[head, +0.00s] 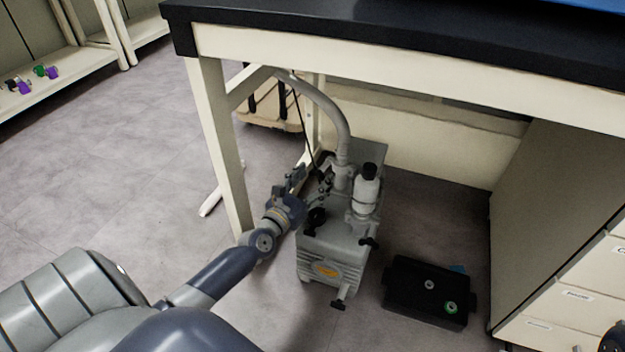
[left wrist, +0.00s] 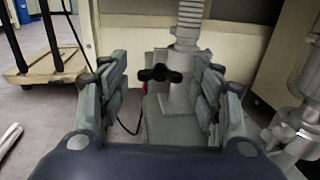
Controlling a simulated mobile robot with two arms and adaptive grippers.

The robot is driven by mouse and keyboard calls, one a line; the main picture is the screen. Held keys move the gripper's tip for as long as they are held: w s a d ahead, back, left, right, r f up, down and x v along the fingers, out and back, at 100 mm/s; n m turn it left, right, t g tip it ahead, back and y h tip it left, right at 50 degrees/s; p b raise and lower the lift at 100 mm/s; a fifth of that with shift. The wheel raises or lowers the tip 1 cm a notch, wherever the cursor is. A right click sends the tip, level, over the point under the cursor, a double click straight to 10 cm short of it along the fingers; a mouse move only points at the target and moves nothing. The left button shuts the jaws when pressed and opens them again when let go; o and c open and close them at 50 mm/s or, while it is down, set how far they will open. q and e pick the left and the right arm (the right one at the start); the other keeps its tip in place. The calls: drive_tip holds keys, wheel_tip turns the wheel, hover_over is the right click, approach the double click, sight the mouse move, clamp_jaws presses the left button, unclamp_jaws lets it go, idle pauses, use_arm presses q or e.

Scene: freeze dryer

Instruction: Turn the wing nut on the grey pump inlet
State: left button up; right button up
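The grey pump (head: 332,248) stands on the floor under the bench. Its inlet (head: 341,176) carries a ribbed grey hose (head: 327,104) that rises and bends to the left. In the left wrist view, a black wing nut (left wrist: 160,75) shows in front of the inlet (left wrist: 178,95), between my fingers and beyond their tips or near them; I see no contact. My left gripper (left wrist: 162,88) is open, with its two fingers apart. In the head view, my left gripper (head: 300,185) is at the pump's left side, close to the inlet.
A black tray (head: 405,292) lies on the floor to the right. A bench leg (head: 222,150) is close left of my left arm. Drawers (head: 575,290) stand at the right.

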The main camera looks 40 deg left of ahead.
use_arm(q)
drive_tip(key=c, duration=0.8)
drive_tip(key=shift+m, duration=0.3)
drive_tip(key=shift+c, duration=0.2)
